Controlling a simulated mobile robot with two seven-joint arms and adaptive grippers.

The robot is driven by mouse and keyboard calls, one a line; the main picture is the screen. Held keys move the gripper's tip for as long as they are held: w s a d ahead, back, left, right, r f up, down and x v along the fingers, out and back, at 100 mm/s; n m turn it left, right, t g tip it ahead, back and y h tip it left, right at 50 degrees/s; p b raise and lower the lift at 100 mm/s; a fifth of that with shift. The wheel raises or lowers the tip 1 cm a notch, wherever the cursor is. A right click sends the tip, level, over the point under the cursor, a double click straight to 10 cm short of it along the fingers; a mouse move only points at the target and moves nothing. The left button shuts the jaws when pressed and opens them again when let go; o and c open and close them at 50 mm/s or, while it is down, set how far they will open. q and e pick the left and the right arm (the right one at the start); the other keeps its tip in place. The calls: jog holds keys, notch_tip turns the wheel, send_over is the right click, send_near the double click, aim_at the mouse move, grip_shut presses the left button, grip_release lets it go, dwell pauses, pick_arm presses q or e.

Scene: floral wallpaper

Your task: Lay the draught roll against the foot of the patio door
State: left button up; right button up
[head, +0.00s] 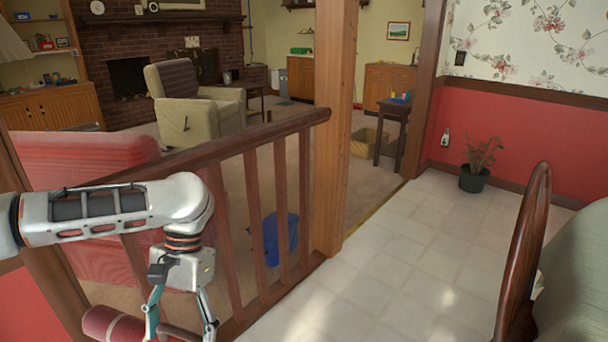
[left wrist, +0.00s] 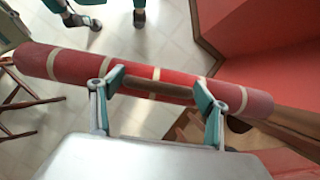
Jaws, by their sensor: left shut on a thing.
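The draught roll (left wrist: 65,67) is a long red cylinder with cream bands and a brown strip along its middle. It spans the left wrist view, slightly tilted. My left gripper (left wrist: 160,92) is shut on its middle, at the brown strip. In the head view, my left gripper (head: 182,322) points down at the bottom edge, beside the railing, and one end of the roll (head: 112,325) shows there. My right gripper (left wrist: 115,18) shows at the top of the left wrist view, apart from the roll, with its fingers spread and empty. I cannot make out a patio door.
A wooden railing (head: 228,145) and post (head: 334,130) stand close to my left arm. A wooden chair (head: 524,255) and green-covered furniture (head: 580,275) are at right. The tiled floor (head: 400,260) between is clear. A potted plant (head: 474,179) stands by the red wall (head: 530,140).

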pick_arm(q)
jog(key=s+a+r+n+p, duration=0.1)
jog(key=s+r+p, duration=0.2)
jog(key=r+p, duration=0.3)
jog(key=s+r+n+h+p, duration=0.1)
jog(key=s+r+n+p, duration=0.1)
jog(key=s+r+p, duration=0.2)
notch_tip(320, 180, up, 6)
jog(key=p, duration=0.3)
jog(key=shift+s+a+f, duration=0.2)
jog(key=shift+a, duration=0.15)
pick_arm(e)
jog(key=shift+m, duration=0.3)
jog(key=r, duration=0.3)
jog(key=s+r, duration=0.1)
jog(key=r, duration=0.1)
jog(key=shift+s+d+r, duration=0.15)
jog(key=shift+s+r, duration=0.05)
jog(key=shift+r, duration=0.2)
jog(key=c, duration=0.4)
